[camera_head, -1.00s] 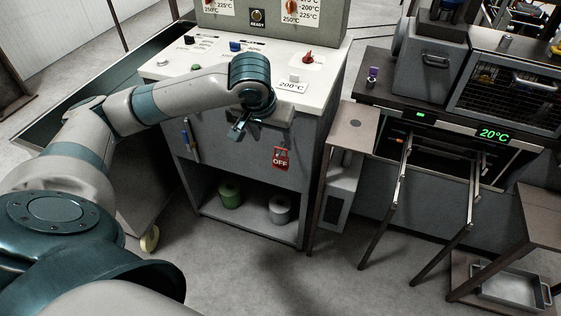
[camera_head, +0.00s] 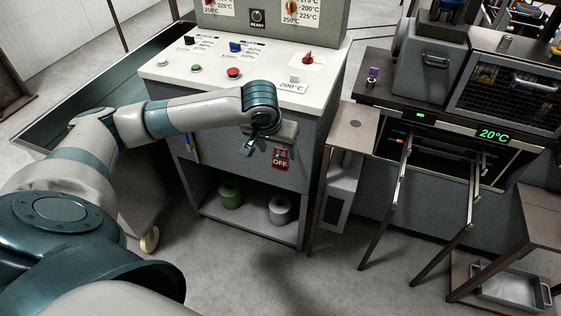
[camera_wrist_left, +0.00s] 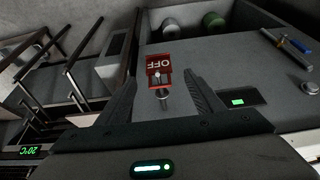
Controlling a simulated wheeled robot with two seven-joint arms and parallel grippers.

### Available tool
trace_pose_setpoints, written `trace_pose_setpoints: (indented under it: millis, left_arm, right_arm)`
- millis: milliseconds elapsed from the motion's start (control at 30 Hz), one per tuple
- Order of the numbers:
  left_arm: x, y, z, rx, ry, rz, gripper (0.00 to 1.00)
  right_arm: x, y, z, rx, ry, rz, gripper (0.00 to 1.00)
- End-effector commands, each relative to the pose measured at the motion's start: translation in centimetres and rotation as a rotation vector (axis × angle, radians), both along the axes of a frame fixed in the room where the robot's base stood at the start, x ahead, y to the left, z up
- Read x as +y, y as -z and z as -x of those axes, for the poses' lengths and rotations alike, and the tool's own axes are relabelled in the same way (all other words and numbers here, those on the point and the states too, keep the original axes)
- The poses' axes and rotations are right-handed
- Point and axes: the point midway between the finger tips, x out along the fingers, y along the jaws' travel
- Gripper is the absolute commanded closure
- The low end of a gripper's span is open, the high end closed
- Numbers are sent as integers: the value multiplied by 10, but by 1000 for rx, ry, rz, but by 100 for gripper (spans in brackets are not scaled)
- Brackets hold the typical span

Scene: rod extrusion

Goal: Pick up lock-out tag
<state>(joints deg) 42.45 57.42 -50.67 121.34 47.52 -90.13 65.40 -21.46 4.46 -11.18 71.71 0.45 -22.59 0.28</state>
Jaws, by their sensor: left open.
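The lock-out tag (camera_head: 281,158) is a small red plate marked OFF, on the front face of the grey control cabinet (camera_head: 235,165). In the left wrist view the tag (camera_wrist_left: 160,68) shows upside down, with a small metal post or knob (camera_wrist_left: 161,93) beside it. My left gripper (camera_head: 249,149) is just left of the tag in the head view. In the left wrist view its two fingers (camera_wrist_left: 162,92) are spread, with the tag in line with the gap between them and nothing held. My right gripper is in neither view.
The cabinet's white top carries a red button (camera_head: 233,73), a green button (camera_head: 196,68) and a 200°C label (camera_head: 292,87). Green (camera_head: 230,196) and grey (camera_head: 280,209) spools stand on the lower shelf. A brown-topped stand (camera_head: 352,126) and oven rails (camera_head: 399,190) are at right.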

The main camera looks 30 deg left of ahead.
Motion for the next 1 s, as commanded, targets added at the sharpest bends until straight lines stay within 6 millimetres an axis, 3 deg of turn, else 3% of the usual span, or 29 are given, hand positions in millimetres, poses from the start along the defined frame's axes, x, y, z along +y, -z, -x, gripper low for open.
trace_pose_setpoints:
  millis: [200, 400, 900, 1000]
  left_arm:
    - [2, 21, -14, 2, 0, 0, 39]
    - [3, 39, -21, 1, 1, 0, 39]
    - [4, 41, -22, 0, 1, 0, 39]
    - [4, 41, -22, 0, 1, 0, 61]
  right_arm:
    - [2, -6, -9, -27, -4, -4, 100]
    - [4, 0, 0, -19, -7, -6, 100]
    - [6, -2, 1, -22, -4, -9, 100]
    - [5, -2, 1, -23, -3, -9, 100]
